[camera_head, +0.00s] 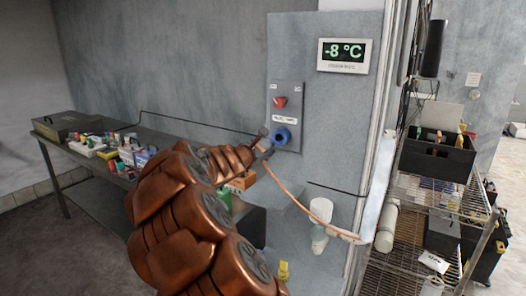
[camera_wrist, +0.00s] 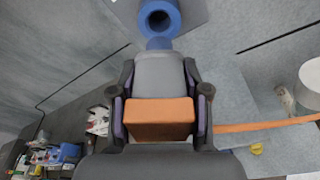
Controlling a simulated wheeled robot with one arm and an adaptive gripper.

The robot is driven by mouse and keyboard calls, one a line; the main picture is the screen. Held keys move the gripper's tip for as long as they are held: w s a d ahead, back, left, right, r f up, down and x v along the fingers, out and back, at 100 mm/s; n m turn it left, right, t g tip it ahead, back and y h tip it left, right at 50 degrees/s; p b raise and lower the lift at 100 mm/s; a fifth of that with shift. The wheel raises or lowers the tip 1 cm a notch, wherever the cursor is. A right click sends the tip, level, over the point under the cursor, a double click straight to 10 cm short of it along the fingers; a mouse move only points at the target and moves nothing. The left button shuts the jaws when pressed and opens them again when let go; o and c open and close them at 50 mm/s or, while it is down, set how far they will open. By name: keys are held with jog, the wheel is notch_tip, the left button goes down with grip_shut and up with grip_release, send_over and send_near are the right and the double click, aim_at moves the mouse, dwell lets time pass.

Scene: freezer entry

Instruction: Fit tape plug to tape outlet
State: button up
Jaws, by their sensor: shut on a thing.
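The tape outlet is a blue round socket (camera_head: 282,137) on a grey wall panel (camera_head: 287,95), below a red knob. In the wrist view the outlet (camera_wrist: 159,18) is at the top, with a dark round opening. My gripper (camera_head: 262,145) is beside the outlet; in the wrist view its fingers (camera_wrist: 160,105) are shut on the tape plug (camera_wrist: 160,72). The plug has a grey body, an orange block at the near end and a blue tip pointing at the outlet. The tip appears just below the outlet's rim; I cannot tell whether they touch.
An orange tape (camera_head: 300,203) runs from the plug down to the right. A bench (camera_head: 70,150) with boxes stands at left. A wire shelf rack (camera_head: 440,200) stands at right. A temperature display (camera_head: 344,55) is above the panel. A dark cable (camera_head: 190,121) crosses the wall.

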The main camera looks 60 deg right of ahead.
aim_at(270, 145)
jog(key=shift+s+r+x, duration=0.15)
jog(key=shift+x, duration=0.8)
jog(key=shift+s+r+x, duration=0.1)
jog(key=shift+r+x, duration=0.1)
jog(key=shift+x, duration=0.8)
jog(key=shift+r+x, duration=0.15)
jog(key=shift+x, duration=0.7)
jog(key=shift+r+x, duration=0.15)
jog(key=shift+x, duration=0.75)
dwell(1.1)
